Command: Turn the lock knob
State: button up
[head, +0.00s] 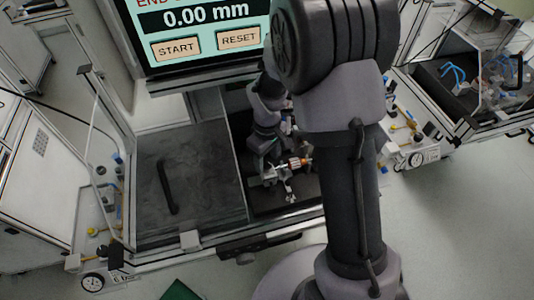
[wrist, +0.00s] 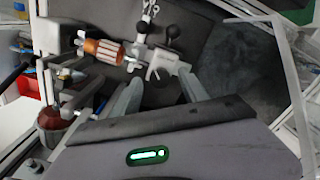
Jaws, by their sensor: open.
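A metal fixture (wrist: 160,58) holds a copper-wound stator (wrist: 103,51) in the wrist view; the stator also shows small in the head view (head: 295,163). Nothing is visible between the fingers, and the knob lies beyond the fingertips. In the head view my arm hides part of the fixture.
A screen (head: 205,30) reading 0.00 mm, with START and RESET, stands above the bench. A dark panel with a black handle (head: 168,187) lies left of the fixture. A red-brown cylindrical part (wrist: 50,119) is at lower left in the wrist view. Round gauges (head: 93,282) sit at the bench edges.

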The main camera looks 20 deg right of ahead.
aim_at(267, 162)
notch_tip(267, 162, up, 17)
jog(key=p, duration=0.4)
jog(key=shift+r+p, duration=0.2)
jog(key=shift+p, duration=0.15)
